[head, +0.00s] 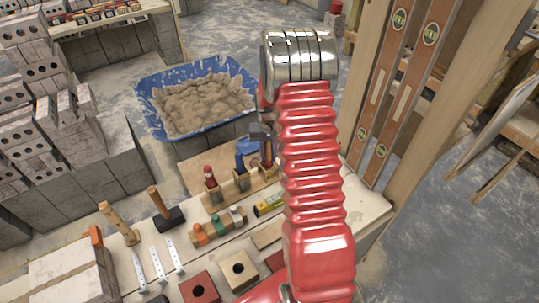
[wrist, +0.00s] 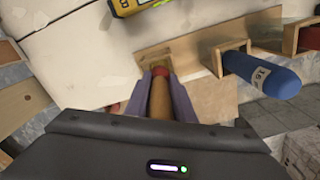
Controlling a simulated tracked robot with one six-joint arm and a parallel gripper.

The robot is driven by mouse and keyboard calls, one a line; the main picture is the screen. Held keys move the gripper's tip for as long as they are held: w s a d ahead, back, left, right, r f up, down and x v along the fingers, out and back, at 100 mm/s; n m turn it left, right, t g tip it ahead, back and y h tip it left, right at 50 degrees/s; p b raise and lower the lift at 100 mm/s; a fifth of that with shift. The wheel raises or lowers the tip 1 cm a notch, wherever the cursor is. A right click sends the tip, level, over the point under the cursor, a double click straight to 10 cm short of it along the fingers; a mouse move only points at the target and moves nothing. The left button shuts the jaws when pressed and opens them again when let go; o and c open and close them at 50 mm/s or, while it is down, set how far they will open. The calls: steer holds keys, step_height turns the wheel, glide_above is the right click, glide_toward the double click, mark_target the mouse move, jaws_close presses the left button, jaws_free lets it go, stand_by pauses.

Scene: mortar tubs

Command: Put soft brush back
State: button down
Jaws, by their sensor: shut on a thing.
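My gripper (wrist: 160,88) is shut on a brown, round-handled thing with a red band, which I take for the soft brush (wrist: 158,101). Its far end meets a wooden holder (wrist: 178,54) in the wrist view; I cannot tell whether it sits inside a socket or just in front of it. In the head view my gripper (head: 263,136) is over the right end of the wooden rack (head: 222,196), partly behind my red arm. A blue cylinder (wrist: 262,75) with a pale label stands in the neighbouring wooden socket (wrist: 232,47). Any bristles are hidden.
A red-topped tool (head: 210,177) stands in the rack's left part. A yellow level (head: 269,205) lies in front of it. A blue mortar tub (head: 152,96) is behind; tall levels (head: 400,70) lean right.

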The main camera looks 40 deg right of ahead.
steer(key=shift+f, duration=0.35)
stand_by(0.6)
steer(key=c, duration=1.4)
jaws_free()
steer(key=shift+c, duration=0.2)
step_height(320, 180, up, 14)
steer(key=shift+f, duration=0.15)
